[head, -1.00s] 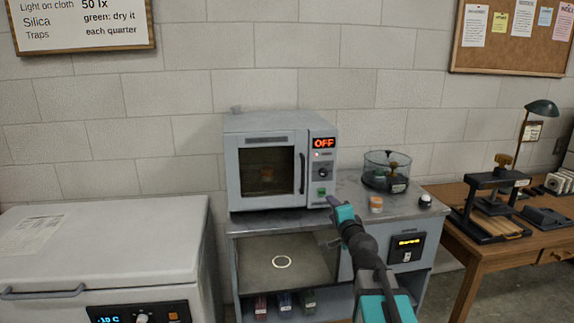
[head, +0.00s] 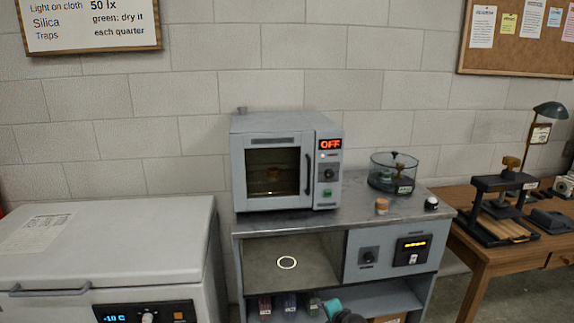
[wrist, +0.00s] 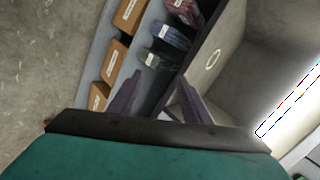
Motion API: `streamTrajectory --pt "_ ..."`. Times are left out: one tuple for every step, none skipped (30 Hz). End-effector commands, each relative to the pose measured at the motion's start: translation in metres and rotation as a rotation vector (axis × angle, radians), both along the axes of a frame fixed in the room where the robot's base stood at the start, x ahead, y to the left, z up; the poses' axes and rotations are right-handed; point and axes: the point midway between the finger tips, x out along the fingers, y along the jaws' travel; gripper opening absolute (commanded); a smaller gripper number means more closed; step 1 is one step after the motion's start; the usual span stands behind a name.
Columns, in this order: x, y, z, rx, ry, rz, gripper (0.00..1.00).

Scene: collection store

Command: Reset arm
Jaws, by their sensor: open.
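My gripper (wrist: 158,98) shows in the wrist view with its two dark fingers apart and nothing between them. It faces the lower shelves of the grey cabinet, seen at a slant. In the head view only a teal and black part of my arm shows at the bottom edge; the fingers are not clear there. The oven (head: 272,175) stands on the grey cabinet (head: 215,222) with its door shut and its display reading OFF. A white ring (head: 287,263) lies in the open bay below; it also shows in the wrist view (wrist: 213,59).
A freezer (head: 110,245) stands left, a wooden table (head: 490,252) right.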

Motion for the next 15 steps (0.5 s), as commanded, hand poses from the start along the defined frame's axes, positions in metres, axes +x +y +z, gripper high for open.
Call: streamTrajectory --pt "-0.012 0.002 -0.019 -0.014 0.036 0.017 0.44" --pt "-0.019 0.003 -0.030 -0.024 0.056 0.030 0.44" --pt "-0.029 0.004 -0.044 -0.036 0.084 0.046 0.44" --pt "-0.036 0.005 -0.053 -0.046 0.104 0.058 0.44" --pt "-0.043 0.005 -0.064 -0.055 0.125 0.070 0.44" --pt "-0.054 0.006 -0.077 -0.068 0.154 0.088 0.44" --pt "-0.062 0.007 -0.087 -0.078 0.175 0.103 0.44" --pt "-0.070 0.008 -0.096 -0.086 0.197 0.117 0.44" --pt "-0.081 0.008 -0.109 -0.100 0.226 0.136 0.44" --pt "-0.090 0.009 -0.118 -0.109 0.247 0.151 0.44" --pt "-0.099 0.009 -0.128 -0.118 0.269 0.167 0.44" --pt "-0.111 0.010 -0.140 -0.132 0.300 0.188 0.44" --pt "-0.121 0.010 -0.148 -0.141 0.322 0.206 0.44" --pt "-0.131 0.010 -0.157 -0.151 0.345 0.223 0.44" --pt "-0.144 0.011 -0.168 -0.163 0.375 0.246 0.44"
